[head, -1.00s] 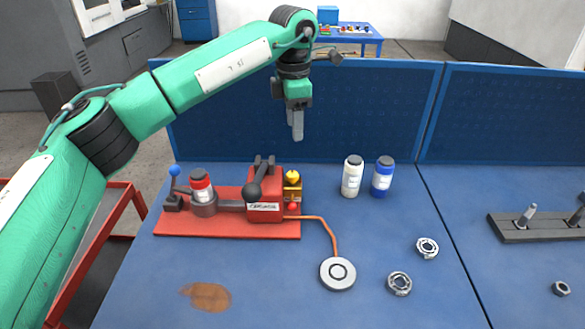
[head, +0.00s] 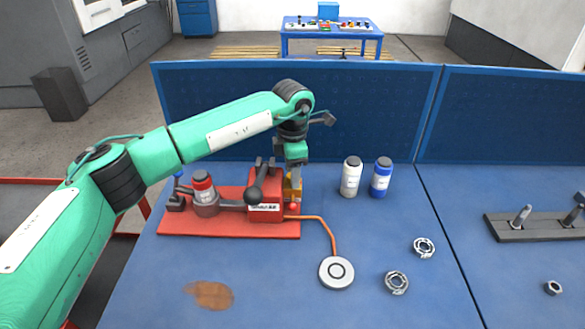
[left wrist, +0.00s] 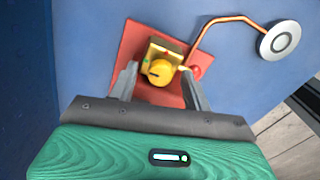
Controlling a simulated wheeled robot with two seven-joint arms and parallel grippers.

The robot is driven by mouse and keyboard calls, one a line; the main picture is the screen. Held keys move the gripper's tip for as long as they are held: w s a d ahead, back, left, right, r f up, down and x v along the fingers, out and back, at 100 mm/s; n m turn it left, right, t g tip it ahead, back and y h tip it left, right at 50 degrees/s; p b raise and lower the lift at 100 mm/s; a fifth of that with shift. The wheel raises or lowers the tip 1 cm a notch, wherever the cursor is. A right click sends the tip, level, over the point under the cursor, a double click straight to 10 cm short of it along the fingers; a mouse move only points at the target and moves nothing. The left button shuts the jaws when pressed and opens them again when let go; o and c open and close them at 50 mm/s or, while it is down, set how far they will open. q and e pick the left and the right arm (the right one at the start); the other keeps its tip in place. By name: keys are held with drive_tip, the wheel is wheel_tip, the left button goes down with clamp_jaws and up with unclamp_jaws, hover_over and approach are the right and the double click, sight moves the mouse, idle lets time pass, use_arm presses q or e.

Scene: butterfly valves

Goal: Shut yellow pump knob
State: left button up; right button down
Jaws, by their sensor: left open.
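The yellow knob (left wrist: 158,72) sits on a brass-coloured valve block (left wrist: 172,50) on the red base plate (head: 230,226). In the left wrist view it lies between the two fingers of my left gripper (left wrist: 157,84), which is open with a finger on either side. I cannot tell whether the fingers touch it. A green mark and a red mark show on the block. In the head view my left gripper (head: 294,178) points down over the block and hides the knob. The red pump body (head: 265,206) stands just left of the block. My right gripper is not in view.
A red ball (head: 293,207) sits beside the block. An orange hose (head: 328,232) runs to a round grey disc (head: 337,272). White (head: 351,177) and blue (head: 382,178) bottles stand to the right. The front of the blue table is mostly clear.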

use_arm(q)
drive_tip(key=shift+f, duration=0.1)
drive_tip(key=c, duration=1)
drive_tip(key=shift+o, duration=0.2)
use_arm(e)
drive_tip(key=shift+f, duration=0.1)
